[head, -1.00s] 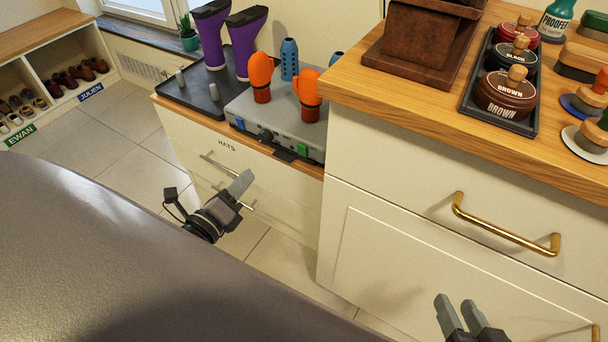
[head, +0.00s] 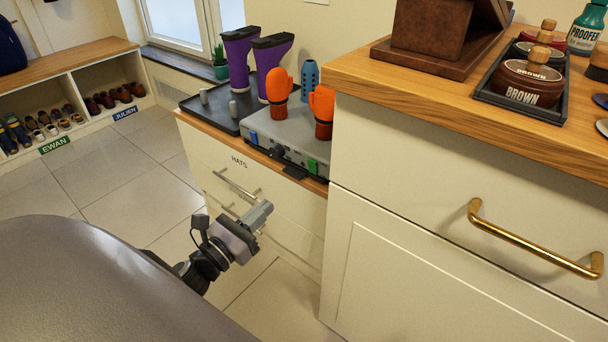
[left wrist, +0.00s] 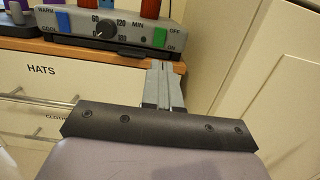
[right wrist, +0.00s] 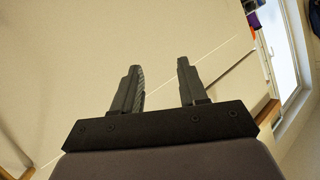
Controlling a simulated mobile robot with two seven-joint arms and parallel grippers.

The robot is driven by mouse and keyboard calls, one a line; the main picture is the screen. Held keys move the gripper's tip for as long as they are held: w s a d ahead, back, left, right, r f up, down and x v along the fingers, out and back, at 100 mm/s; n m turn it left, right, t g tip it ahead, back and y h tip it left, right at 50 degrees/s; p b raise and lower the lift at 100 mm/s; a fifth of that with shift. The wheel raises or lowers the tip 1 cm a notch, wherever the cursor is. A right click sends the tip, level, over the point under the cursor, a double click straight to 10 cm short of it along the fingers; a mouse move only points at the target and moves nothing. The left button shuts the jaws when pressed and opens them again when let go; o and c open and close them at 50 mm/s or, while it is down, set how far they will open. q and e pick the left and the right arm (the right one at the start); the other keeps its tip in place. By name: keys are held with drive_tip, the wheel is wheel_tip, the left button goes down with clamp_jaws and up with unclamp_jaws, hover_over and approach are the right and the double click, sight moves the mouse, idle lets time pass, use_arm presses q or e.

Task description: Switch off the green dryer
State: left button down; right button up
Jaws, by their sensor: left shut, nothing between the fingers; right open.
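The dryer (head: 262,124) is a grey box on the low drawer cabinet, with orange mittens (head: 322,105) on its pegs. Its front panel (left wrist: 84,24) has a blue WARM/COOL switch (left wrist: 62,20), a black dial (left wrist: 105,28) and a green OFF/ON switch (left wrist: 159,37). The green switch (head: 312,166) also shows in the head view. I cannot tell which way it is pressed. My left gripper (head: 266,207) is shut and empty, in front of and below the panel. In the left wrist view its fingertips (left wrist: 161,64) appear just below the green switch, apart from it. My right gripper (right wrist: 159,66) is open and empty.
A taller cabinet (head: 420,235) with a brass handle (head: 535,240) stands right of the dryer. A black tray (head: 215,110) with purple boots (head: 240,62) lies left of it. The HATS drawer handle (head: 237,183) sticks out below. Floor (head: 130,185) is clear at left.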

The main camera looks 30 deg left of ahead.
use_arm(q)
drive_tip(key=shift+w, duration=0.1)
drive_tip(key=b, duration=0.2)
approach(311, 164)
drive_tip(key=w, duration=0.5)
drive_tip(key=shift+w+d+r, duration=0.15)
drive_tip(key=shift+d+r, duration=0.05)
drive_tip(key=shift+r, duration=0.1)
drive_tip(key=shift+w+r, duration=0.1)
drive_tip(key=shift+w, duration=0.65)
use_arm(e)
drive_tip(key=shift+s+d+n+t+h, duration=0.1)
drive_tip(key=shift+d+n+t+h, duration=0.25)
drive_tip(key=shift+d, duration=0.3)
use_arm(q)
drive_tip(key=shift+d+r, duration=0.1)
use_arm(e)
drive_tip(key=shift+r, duration=0.1)
